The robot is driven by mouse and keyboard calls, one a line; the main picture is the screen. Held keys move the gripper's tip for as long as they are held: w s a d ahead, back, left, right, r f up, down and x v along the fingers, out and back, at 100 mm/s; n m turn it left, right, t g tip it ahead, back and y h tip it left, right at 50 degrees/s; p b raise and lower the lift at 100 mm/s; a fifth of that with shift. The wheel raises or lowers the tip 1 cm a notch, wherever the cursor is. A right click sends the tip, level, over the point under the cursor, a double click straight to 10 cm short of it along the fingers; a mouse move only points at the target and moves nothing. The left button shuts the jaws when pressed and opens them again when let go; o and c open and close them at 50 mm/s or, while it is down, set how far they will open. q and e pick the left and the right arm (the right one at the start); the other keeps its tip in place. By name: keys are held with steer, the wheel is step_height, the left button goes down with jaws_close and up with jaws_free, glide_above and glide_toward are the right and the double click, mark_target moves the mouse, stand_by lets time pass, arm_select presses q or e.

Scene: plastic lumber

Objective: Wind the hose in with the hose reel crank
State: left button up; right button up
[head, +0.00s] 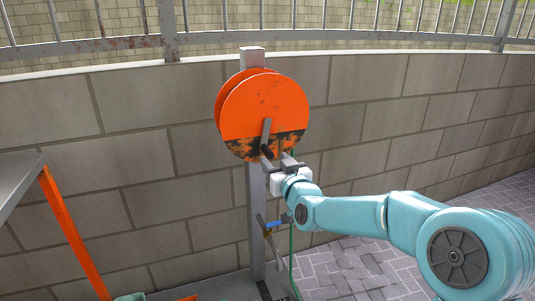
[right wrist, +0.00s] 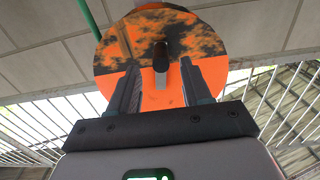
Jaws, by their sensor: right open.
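The orange hose reel (head: 255,100), with a worn dark band, is mounted on a grey post (head: 257,195) against the wall. Its grey crank arm (head: 266,132) hangs down from the hub and ends in a dark handle (head: 265,152). My right gripper (head: 278,161) is open just at the handle. In the right wrist view, the handle (right wrist: 160,56) lies between the two spread fingers (right wrist: 158,86), with a gap on each side. The green hose (head: 291,262) hangs down beside the post, and it also shows in the right wrist view (right wrist: 87,20). My left gripper is not in view.
A block wall (head: 390,100) with a metal railing (head: 385,42) on top runs behind the reel. A tap with a blue handle (head: 275,225) sits low on the post. A grey table with an orange leg (head: 72,230) stands at left. Paving (head: 360,270) lies below right.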

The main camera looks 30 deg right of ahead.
mark_target(267, 153)
steer(key=x, duration=0.6)
steer(key=shift+a, duration=0.1)
jaws_close()
